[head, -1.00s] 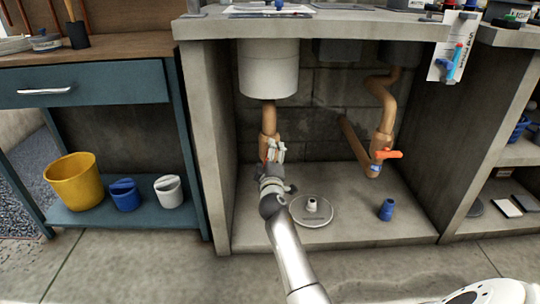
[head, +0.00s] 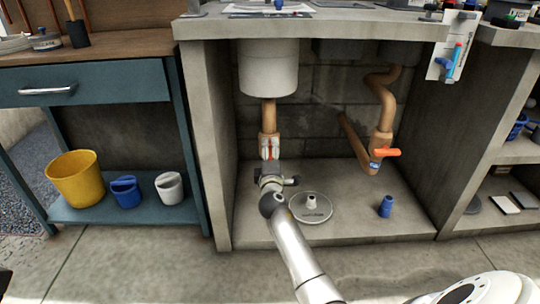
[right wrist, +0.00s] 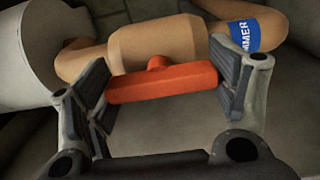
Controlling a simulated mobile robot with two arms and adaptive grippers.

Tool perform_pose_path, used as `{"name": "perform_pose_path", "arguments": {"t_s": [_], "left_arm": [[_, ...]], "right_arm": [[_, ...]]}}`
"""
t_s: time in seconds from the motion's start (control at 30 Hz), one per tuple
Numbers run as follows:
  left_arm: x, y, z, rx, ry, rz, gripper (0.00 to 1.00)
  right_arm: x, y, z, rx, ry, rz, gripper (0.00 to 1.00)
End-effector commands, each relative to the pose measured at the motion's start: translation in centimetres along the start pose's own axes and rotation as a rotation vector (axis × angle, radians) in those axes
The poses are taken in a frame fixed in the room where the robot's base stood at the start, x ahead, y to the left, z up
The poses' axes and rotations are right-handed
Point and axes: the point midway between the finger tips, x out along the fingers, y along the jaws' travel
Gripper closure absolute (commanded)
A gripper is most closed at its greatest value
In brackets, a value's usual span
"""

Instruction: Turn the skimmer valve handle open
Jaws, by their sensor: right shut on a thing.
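The orange skimmer valve handle (right wrist: 163,82) is a short bar on a tan pipe body (right wrist: 160,40) in the right wrist view. A blue label (right wrist: 243,35) ending in "MMER" is on that pipe. My right gripper (right wrist: 168,88) has one pad at each end of the bar and is shut on it. In the head view my right gripper (head: 269,148) is at the left tan pipe (head: 268,112), below the white basin (head: 268,72); the fingers mostly hide the handle there. My left gripper is not in view.
A second orange handle (head: 386,152) is on the right pipe (head: 382,95). A round pale lid (head: 311,212) and a blue fitting (head: 386,206) are on the cabinet floor. The cabinet's left wall (head: 213,140) is close to the gripper. Buckets stand on the left shelf.

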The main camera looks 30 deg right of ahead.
Motion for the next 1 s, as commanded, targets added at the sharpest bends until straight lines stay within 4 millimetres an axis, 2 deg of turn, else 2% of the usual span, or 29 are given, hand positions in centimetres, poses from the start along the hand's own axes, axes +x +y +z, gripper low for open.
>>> {"name": "perform_pose_path", "arguments": {"t_s": [0.2,0.23,0.37,0.77,0.87,1.0], "left_arm": [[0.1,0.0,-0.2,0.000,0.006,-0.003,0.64],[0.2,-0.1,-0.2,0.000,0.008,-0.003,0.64],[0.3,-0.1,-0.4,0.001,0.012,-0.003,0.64],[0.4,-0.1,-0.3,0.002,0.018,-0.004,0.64],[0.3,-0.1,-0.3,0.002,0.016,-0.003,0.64],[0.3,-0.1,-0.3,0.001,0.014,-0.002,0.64]], "right_arm": [[0.0,0.1,0.0,-0.005,0.000,0.002,0.45],[0.0,0.1,0.0,-0.005,0.000,0.002,0.17],[0.0,0.1,0.0,-0.003,0.000,0.002,0.00],[-0.1,0.0,0.0,-0.002,0.000,0.000,0.00],[-0.7,-0.1,0.0,-0.002,0.001,0.000,0.00],[-2.4,-0.1,0.0,-0.001,0.001,0.000,0.00]]}}
